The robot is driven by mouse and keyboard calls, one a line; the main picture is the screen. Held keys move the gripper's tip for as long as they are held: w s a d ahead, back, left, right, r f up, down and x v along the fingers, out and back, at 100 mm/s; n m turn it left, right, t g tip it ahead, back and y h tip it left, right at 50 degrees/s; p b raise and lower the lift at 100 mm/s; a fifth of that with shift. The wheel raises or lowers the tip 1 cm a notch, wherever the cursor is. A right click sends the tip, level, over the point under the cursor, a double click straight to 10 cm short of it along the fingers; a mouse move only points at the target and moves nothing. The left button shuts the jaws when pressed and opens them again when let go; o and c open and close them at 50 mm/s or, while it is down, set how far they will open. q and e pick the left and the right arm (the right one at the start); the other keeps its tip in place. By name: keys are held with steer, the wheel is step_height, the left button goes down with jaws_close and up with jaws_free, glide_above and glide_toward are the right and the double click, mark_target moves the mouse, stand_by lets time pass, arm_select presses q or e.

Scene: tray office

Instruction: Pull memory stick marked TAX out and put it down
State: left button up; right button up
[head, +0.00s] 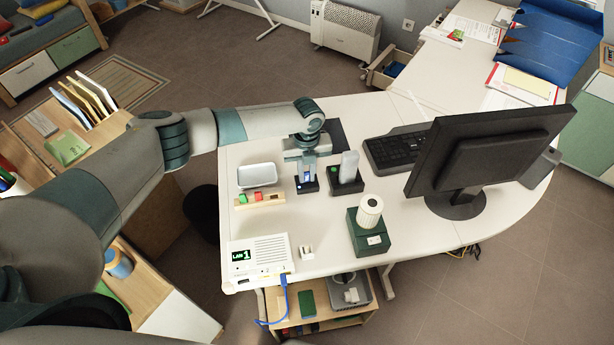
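My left gripper (305,170) reaches over the desk from the left and points down at a small dark dock (307,186). A small blue and whitish piece shows between or just behind its fingers, above the dock. The fingers are too small to tell whether they are closed on it. No TAX marking can be read anywhere. A wooden holder (266,201) with small red and green pieces lies left of the dock. A white box (258,258) labelled LAB 1, with a blue cable, stands at the desk's front left. My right gripper is not in view.
A white tray (257,184) lies left of the dock. A second dark stand (345,181) with a pale upright piece is close on its right. A green box (368,238), monitor (480,158) and keyboard (396,150) are further right. Bare desk (318,222) lies in front.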

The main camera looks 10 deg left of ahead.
mark_target(307, 173)
arm_select(q)
jaws_close()
steer(key=shift+r, duration=0.2)
steer(key=shift+r, duration=0.15)
steer(key=shift+r+p, duration=2.2)
steer(key=shift+r, duration=0.45)
